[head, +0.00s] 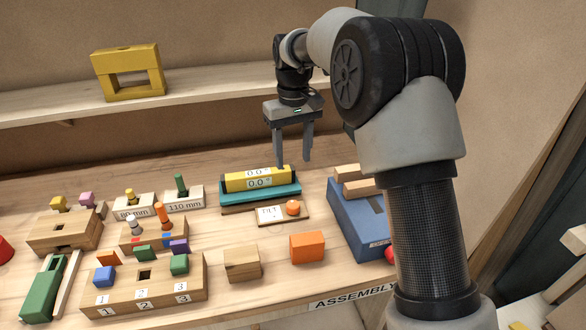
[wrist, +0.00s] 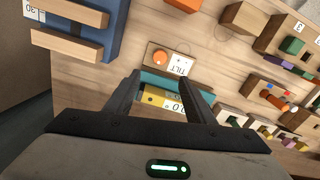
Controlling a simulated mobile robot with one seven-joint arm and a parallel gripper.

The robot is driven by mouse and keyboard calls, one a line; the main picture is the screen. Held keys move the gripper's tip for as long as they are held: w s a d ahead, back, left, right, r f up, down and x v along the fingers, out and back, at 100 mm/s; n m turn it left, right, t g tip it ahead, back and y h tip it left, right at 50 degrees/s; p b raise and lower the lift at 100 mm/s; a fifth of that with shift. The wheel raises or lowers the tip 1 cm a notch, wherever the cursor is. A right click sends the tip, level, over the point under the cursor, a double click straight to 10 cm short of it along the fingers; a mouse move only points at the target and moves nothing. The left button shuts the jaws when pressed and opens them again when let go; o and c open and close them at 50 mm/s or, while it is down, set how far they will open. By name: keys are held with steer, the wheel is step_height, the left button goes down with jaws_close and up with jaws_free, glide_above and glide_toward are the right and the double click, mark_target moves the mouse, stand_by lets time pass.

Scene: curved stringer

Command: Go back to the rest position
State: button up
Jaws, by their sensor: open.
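My gripper (head: 292,158) hangs pointing down above the back of the workbench, its two fingers apart and nothing between them. In the head view its left fingertip overlaps the right part of a yellow block (head: 245,181) marked 0.0°, which sits in a teal holder (head: 262,198). I cannot tell whether the fingertip touches it. In the wrist view the open fingers (wrist: 165,90) frame the yellow block (wrist: 158,98) and part of the teal holder (wrist: 187,82). My arm reaches over from the right in the head view.
A TILT plate (head: 272,214) with an orange knob lies before the holder. A blue box (head: 352,218) with wooden bars stands right. An orange block (head: 307,247), a wooden block (head: 242,264) and several peg blocks cover the front and left. A shelf (head: 205,90) holds a yellow frame (head: 128,72).

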steer(key=shift+r, duration=0.55)
steer(key=s+d+r+m+t+p, duration=0.1)
steer(key=s+d+r+p, duration=0.1)
steer(key=s+d+r, duration=0.45)
steer(key=s+d+r+m+t+p, duration=0.15)
steer(key=s+d+r, duration=0.25)
steer(key=s+r, duration=0.45)
steer(key=s+d+m+t+p, duration=0.1)
steer(key=s+d+p, duration=0.1)
steer(key=s, duration=0.6)
steer(key=s+d+r+m+t+p, duration=0.1)
steer(key=s+d, duration=0.3)
steer(key=s, duration=0.4)
steer(key=shift+s+d+r+m+t+p, duration=0.15)
steer(key=shift+s+m+t+p, duration=0.15)
steer(key=shift+m+t+p, duration=0.2)
